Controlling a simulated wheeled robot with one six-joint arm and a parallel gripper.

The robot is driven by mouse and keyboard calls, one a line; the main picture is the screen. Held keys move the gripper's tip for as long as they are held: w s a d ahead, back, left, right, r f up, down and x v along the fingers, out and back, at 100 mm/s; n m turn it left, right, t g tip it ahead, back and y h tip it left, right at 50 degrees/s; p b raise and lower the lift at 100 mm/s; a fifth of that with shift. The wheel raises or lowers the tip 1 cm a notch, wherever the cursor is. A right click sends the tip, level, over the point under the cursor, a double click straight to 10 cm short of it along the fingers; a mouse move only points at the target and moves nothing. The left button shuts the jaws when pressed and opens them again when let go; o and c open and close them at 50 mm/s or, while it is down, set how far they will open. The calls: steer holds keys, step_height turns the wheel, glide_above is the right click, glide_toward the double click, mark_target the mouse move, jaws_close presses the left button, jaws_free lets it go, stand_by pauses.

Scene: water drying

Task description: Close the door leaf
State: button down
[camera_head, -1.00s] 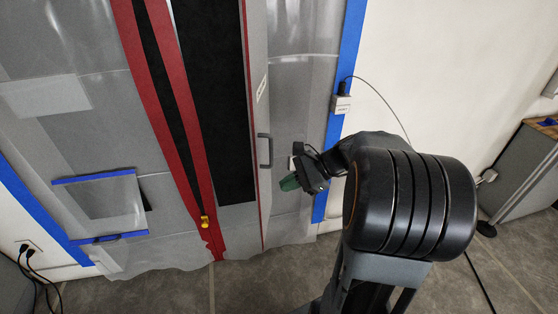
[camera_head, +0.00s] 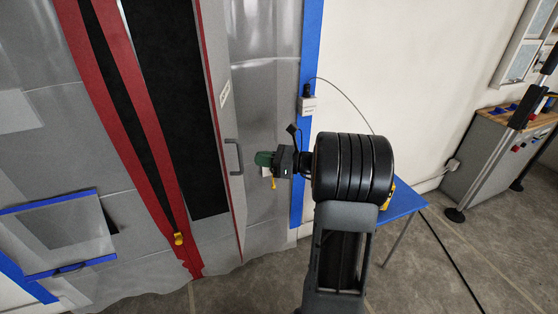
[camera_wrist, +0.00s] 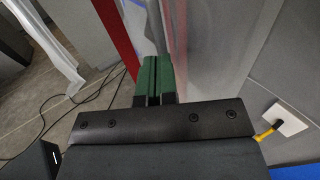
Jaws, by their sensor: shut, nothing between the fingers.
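A grey door panel (camera_head: 215,62) with a red edge, a small label and a grey bar handle (camera_head: 233,157) stands in the head view, right of a tall black strip. I take it to be the door leaf; how far it stands open I cannot tell. My gripper (camera_head: 263,159) has green fingers and is just right of the handle in the picture, with a small visible gap. In the wrist view its green fingers (camera_wrist: 154,80) are together and empty, pointing towards grey and translucent surfaces beside a red strip (camera_wrist: 118,32).
Translucent sheeting (camera_head: 60,130) with red bands and a yellow zipper pull (camera_head: 178,238) fills the left. Blue tape (camera_head: 308,90) edges the right side. A blue table (camera_head: 405,203) and a grey cabinet (camera_head: 490,160) stand right. Cables lie on the floor in the wrist view.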

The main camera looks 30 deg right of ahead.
mark_target(237, 142)
steer(key=shift+x, duration=1.9)
